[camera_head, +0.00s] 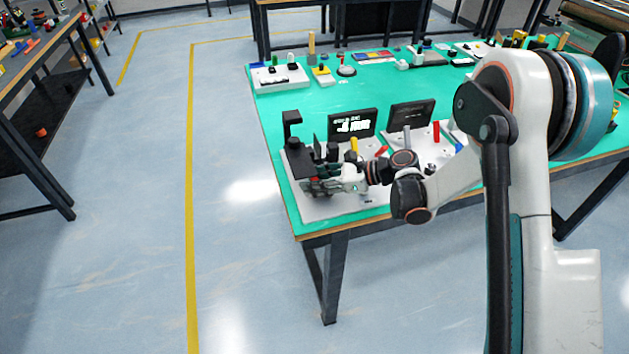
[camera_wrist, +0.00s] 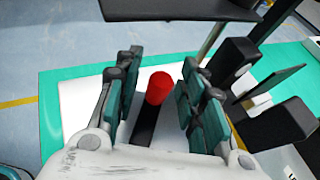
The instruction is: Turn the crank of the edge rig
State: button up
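The edge rig's white base plate (camera_head: 335,206) sits at the near left corner of the green table, with dark upright parts on it. In the wrist view a red knob (camera_wrist: 159,88) stands on a dark bar (camera_wrist: 145,125), which looks like the crank. My gripper (camera_wrist: 160,100) is open, with one finger on each side of the red knob. Gaps show between the knob and both fingers. In the head view my gripper (camera_head: 315,186) is low over the left part of the rig, and it mostly hides the crank.
Black posts (camera_wrist: 233,62) and a dark overhanging plate (camera_wrist: 180,8) stand close to the fingers. A lit display (camera_head: 352,124) is behind the rig. A second panel rig (camera_head: 411,114) stands to its right. Bare green tabletop (camera_head: 290,100) lies behind; floor lies left of the edge.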

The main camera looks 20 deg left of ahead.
grip_shut()
jog(key=m+t, duration=0.1)
jog(key=w+m+t+b, duration=0.1)
jog(key=m+t, duration=0.1)
jog(key=m+t+h+b, duration=0.1)
jog(key=t, duration=0.1)
jog(key=shift+w+d+m, duration=0.3)
jog(key=shift+w+m, duration=0.05)
jog(key=shift+m, duration=0.05)
jog(key=m+t, duration=0.1)
jog(key=m+t+h, duration=0.1)
jog(key=w+m+t+h, duration=0.1)
jog(key=t, duration=0.1)
jog(key=shift+d, duration=0.35)
jog(key=shift+w+d+m+t+h, duration=0.2)
jog(key=shift+m+t+h, duration=0.2)
jog(key=shift+m, duration=0.15)
jog(key=shift+w+d+m+t+h, duration=0.1)
jog(key=shift+d+m+t+h, duration=0.05)
jog(key=shift+m+t+h, duration=0.35)
jog(key=shift+d+m, duration=0.1)
jog(key=shift+m, duration=0.15)
jog(key=shift+o, duration=1.3)
grip_release()
jog(key=shift+w, duration=0.1)
